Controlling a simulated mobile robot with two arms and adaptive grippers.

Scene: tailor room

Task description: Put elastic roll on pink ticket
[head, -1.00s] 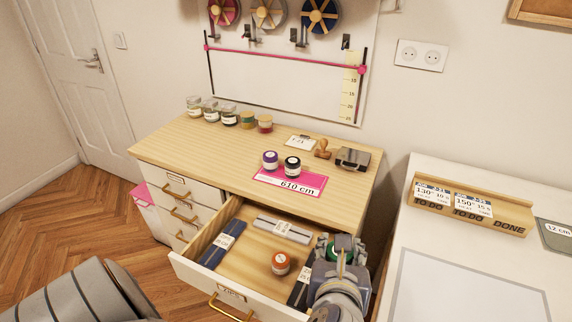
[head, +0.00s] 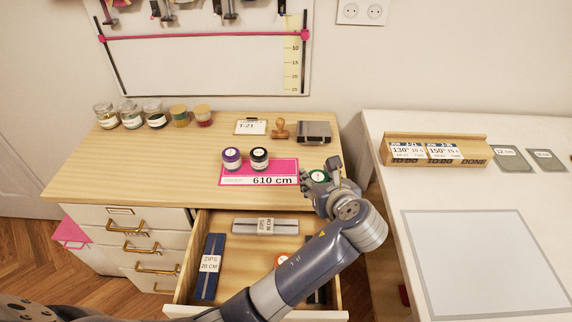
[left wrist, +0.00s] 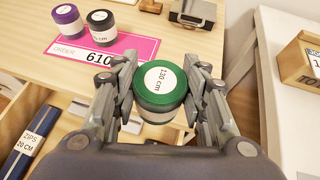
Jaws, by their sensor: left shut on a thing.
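The pink ticket (head: 233,177) reads 610 cm and lies flat on the wooden dresser top; it also shows in the left wrist view (left wrist: 143,44). A purple-topped roll (head: 232,157) and a black-topped roll (head: 259,158) stand upright side by side on it. My left gripper (head: 322,184) is shut on a green elastic roll (left wrist: 160,84) labelled 130 cm, held upright between its fingers. The gripper is just right of the ticket, near the dresser's front edge. My right gripper is out of view.
Jars (head: 131,115), a stamp (head: 280,130) and a metal box (head: 314,131) stand at the back. The dresser's left front is clear.

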